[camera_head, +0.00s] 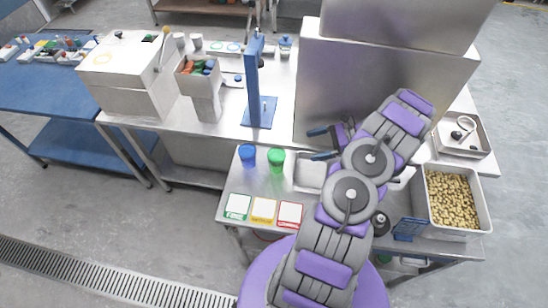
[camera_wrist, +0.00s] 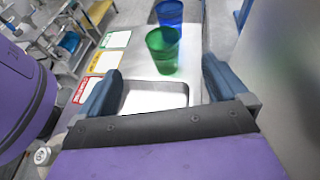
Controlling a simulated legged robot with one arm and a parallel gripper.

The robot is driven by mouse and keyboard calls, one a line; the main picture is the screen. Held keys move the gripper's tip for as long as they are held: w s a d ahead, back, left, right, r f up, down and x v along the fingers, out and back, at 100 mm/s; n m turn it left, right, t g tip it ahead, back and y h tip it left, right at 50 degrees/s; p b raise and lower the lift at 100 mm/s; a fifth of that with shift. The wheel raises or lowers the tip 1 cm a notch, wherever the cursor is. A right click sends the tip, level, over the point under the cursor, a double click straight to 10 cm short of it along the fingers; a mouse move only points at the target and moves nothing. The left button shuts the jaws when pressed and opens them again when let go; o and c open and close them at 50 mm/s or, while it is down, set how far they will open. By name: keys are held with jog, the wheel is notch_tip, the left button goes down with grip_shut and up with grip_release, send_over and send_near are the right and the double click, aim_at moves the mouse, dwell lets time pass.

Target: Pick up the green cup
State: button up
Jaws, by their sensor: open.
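The green cup (camera_head: 276,160) stands on the front metal table, just right of a blue cup (camera_head: 247,155). In the wrist view the green cup (camera_wrist: 163,50) stands ahead of my gripper (camera_wrist: 160,85), between the lines of the two fingers, with the blue cup (camera_wrist: 169,13) behind it. My gripper (camera_head: 322,143) is open and empty, to the right of the green cup in the head view, with a gap between them. A shallow metal tray (camera_wrist: 180,97) lies between the fingers and the green cup.
Green, yellow and red cards (camera_head: 263,211) lie at the table's front left. A blue stand (camera_head: 258,112) rises behind the cups. A large metal box (camera_head: 375,85) stands behind my arm. A bin of beans (camera_head: 485,205) sits at the right.

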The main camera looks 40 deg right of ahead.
aim_at(272, 156)
jog(key=x, duration=0.5)
jog(key=b+x, duration=0.1)
jog(key=x, duration=0.5)
jog(key=b+x, duration=0.1)
jog(key=x, duration=0.5)
jog(key=shift+w+d+f, duration=0.1)
jog(key=shift+w+f, duration=0.05)
jog(key=shift+f, duration=0.15)
jog(key=c, duration=1)
